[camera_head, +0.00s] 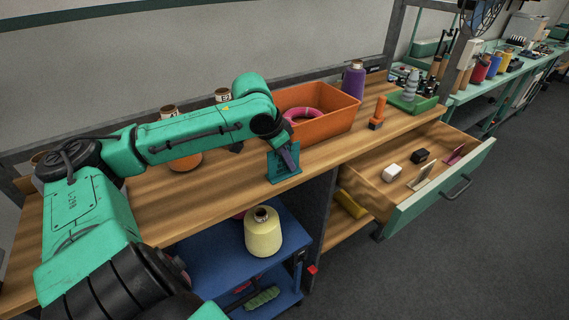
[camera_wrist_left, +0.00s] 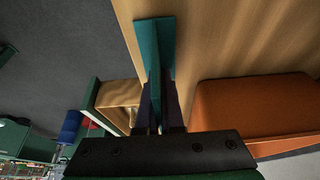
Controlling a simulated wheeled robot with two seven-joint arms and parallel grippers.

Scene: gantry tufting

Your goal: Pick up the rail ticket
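A small teal plate-like piece (camera_head: 283,174) stands near the front edge of the wooden bench, with a flat lower part and an upright part. I cannot tell whether it is the rail ticket or its holder. My left gripper (camera_head: 290,156) points down at it. In the left wrist view the dark fingers (camera_wrist_left: 160,112) lie on either side of a narrow upright of the teal piece (camera_wrist_left: 154,50); whether they press on it is unclear. A beige card (camera_head: 421,178) and a magenta flat piece (camera_head: 456,154) are in the open drawer. My right gripper is not in view.
An orange bin (camera_head: 335,124) with a pink ring stands just behind the gripper; it also shows in the left wrist view (camera_wrist_left: 240,108). The open drawer (camera_head: 440,192) juts out at the right. A blue cart (camera_head: 205,270) with a yellow cone (camera_head: 263,234) stands below the bench.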

